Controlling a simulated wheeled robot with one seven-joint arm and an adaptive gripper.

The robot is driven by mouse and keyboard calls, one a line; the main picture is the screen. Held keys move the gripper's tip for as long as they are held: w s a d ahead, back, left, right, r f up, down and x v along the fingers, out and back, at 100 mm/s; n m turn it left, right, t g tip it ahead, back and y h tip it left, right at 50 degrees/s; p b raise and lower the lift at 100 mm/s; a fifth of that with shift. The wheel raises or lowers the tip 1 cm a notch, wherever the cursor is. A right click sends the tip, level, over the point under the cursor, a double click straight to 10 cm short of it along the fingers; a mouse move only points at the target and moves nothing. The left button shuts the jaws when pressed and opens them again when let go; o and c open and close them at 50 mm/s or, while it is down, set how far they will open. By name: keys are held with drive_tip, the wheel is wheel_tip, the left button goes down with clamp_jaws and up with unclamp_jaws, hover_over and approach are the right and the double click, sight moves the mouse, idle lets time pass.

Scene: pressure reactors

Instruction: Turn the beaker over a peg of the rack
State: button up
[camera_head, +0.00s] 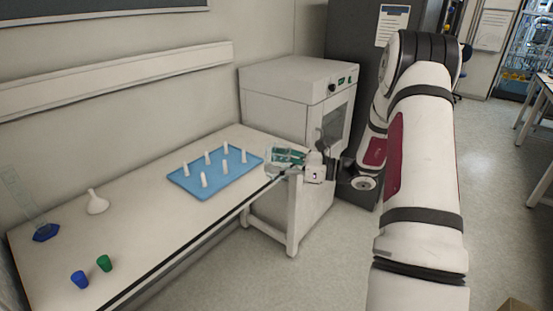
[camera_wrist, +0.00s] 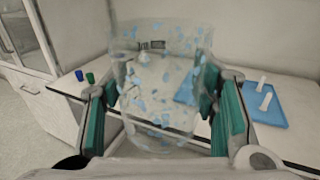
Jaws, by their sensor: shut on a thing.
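In the wrist view my gripper (camera_wrist: 165,110) is shut on a clear glass beaker (camera_wrist: 160,75), with a green pad on each side of it. The beaker is see-through and fills the middle of that view; which way its mouth faces is hard to tell. The rack is a blue board (camera_head: 190,182) with several white upright pegs (camera_head: 225,148), lying on the bench. In the head view my gripper (camera_head: 288,156) is just right of the rack, near the bench's right end; the beaker is hardly visible there. Part of the rack (camera_wrist: 275,115) shows right of the beaker in the wrist view.
A white funnel (camera_head: 97,203), a glass cylinder with a blue base (camera_head: 46,232), a blue cup (camera_head: 80,280) and a green cup (camera_head: 104,263) stand on the left of the bench (camera_head: 140,220). A white oven (camera_head: 280,95) stands behind my gripper. The bench between funnel and rack is clear.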

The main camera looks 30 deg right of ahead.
drive_tip(key=m, duration=0.6)
drive_tip(key=shift+m+p, duration=0.3)
drive_tip(key=shift+p, duration=0.1)
drive_tip(key=shift+m, duration=0.4)
drive_tip(key=m, duration=0.3)
drive_tip(key=shift+r, duration=0.1)
drive_tip(key=m, duration=0.3)
drive_tip(key=shift+p, duration=0.35)
drive_tip(key=shift+m, duration=0.3)
